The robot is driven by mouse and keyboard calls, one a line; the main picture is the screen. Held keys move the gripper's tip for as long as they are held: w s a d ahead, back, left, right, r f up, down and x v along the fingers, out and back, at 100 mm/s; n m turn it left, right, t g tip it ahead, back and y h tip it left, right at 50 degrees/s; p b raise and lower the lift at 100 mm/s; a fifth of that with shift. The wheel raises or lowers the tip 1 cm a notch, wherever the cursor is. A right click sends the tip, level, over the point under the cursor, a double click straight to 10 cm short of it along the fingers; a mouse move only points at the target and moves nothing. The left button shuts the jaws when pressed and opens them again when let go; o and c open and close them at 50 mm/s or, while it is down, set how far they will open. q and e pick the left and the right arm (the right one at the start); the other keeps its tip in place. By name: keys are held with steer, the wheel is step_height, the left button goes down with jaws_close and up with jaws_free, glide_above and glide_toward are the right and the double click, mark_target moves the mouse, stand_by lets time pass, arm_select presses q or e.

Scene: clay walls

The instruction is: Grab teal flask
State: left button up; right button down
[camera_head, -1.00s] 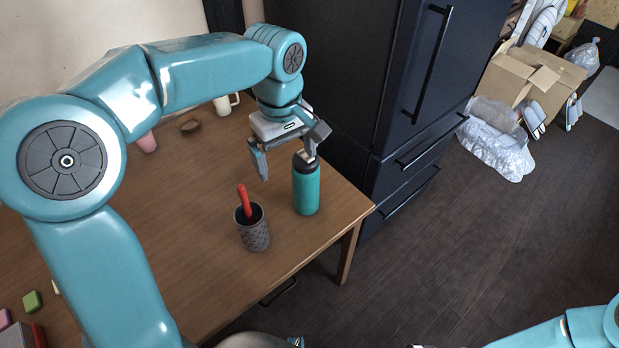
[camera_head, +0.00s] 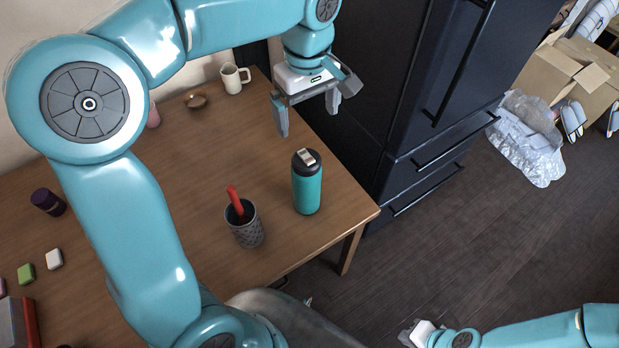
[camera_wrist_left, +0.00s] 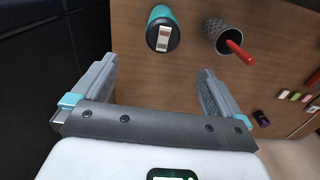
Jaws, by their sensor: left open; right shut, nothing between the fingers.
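The teal flask (camera_head: 307,188) with a dark lid stands upright on the wooden table near its right corner. It also shows in the left wrist view (camera_wrist_left: 161,14), beyond the fingertips and between their directions. My left gripper (camera_head: 308,118) is open and empty, above and behind the flask in the head view, apart from it. Its two fingers also show in the left wrist view (camera_wrist_left: 155,80). My right gripper (camera_head: 408,330) is at the bottom right, low over the floor, away from the table; its fingers are small and partly unclear.
A grey patterned cup (camera_head: 246,230) holding a red-handled item stands just left of the flask. A dark cabinet (camera_head: 400,110) rises close behind the table's right side. Small blocks lie at left.

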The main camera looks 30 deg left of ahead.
mark_target(306, 155)
arm_select(q)
steer(key=f, duration=0.9)
steer(key=shift+s, duration=0.3)
steer(key=shift+s+d+f, duration=0.15)
steer(key=shift+s+f, duration=0.05)
steer(key=shift+f, duration=0.2)
steer(key=f, duration=0.4)
steer(key=shift+w+a, duration=0.2)
steer(key=shift+f, duration=0.45)
steer(key=shift+s+d, duration=0.1)
arm_select(e)
steer(key=shift+s+d, duration=0.25)
steer(key=shift+s, duration=0.05)
arm_select(q)
jaws_close()
arm_select(e)
steer(key=shift+w, duration=0.1)
arm_select(q)
steer(key=shift+r, duration=0.15)
arm_select(e)
steer(key=shift+a, duration=0.1)
